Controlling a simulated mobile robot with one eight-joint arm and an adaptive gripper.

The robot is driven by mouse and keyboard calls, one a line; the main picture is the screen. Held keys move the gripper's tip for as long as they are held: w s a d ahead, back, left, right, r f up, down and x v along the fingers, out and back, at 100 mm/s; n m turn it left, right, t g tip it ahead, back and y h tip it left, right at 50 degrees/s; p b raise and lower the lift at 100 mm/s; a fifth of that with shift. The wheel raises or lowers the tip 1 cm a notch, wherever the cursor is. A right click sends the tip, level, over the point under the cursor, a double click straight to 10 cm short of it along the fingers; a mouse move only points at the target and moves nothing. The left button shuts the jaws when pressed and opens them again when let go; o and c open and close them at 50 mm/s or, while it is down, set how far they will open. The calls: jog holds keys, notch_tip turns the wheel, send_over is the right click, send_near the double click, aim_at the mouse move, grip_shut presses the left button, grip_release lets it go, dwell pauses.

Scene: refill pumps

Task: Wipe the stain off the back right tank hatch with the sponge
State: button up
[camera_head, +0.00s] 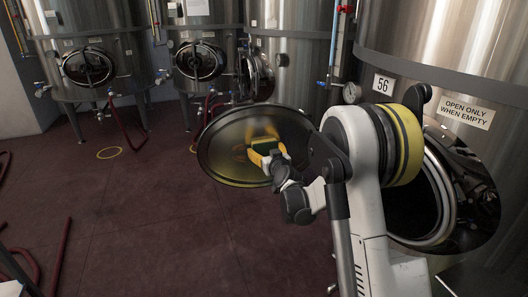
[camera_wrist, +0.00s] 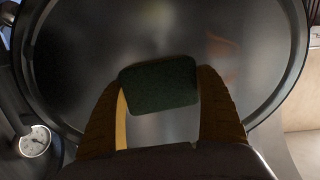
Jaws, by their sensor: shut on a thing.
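The round metal hatch lid (camera_head: 222,153) of the tank marked 56 stands swung open, left of the tank's opening. It fills most of the wrist view (camera_wrist: 230,35). My gripper (camera_head: 266,153) is in front of the lid's face, its yellow fingers shut on a dark green sponge (camera_wrist: 160,85). The sponge shows only in part in the head view (camera_head: 277,148). It is at or very close to the lid; I cannot tell whether it touches. A faint brownish patch shows on the lid right of the sponge in the wrist view; stain or reflection, I cannot tell.
The tank (camera_head: 450,55) stands at the right, with its dark hatch opening (camera_head: 412,207) behind my arm. A pressure gauge (camera_head: 351,93) sits on its side and shows at left in the wrist view (camera_wrist: 35,141). Several tanks stand behind. The red floor (camera_head: 150,230) at left is mostly clear, with hoses.

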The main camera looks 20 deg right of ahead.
aim_at(233, 151)
jog(key=shift+a, duration=2.05)
jog(key=shift+w+a, duration=0.2)
jog(key=shift+a, duration=1.05)
jog(key=shift+w+a, duration=0.15)
jog(key=shift+a, duration=1.1)
jog(key=shift+w+a, duration=0.2)
jog(key=shift+a, duration=1.05)
jog(key=shift+s, duration=0.1)
jog(key=shift+s+a, duration=0.15)
jog(key=shift+s, duration=2.75)
jog(key=shift+s, duration=0.1)
jog(key=s, duration=0.2)
jog(key=shift+s+a, duration=0.1)
jog(key=shift+s, duration=0.3)
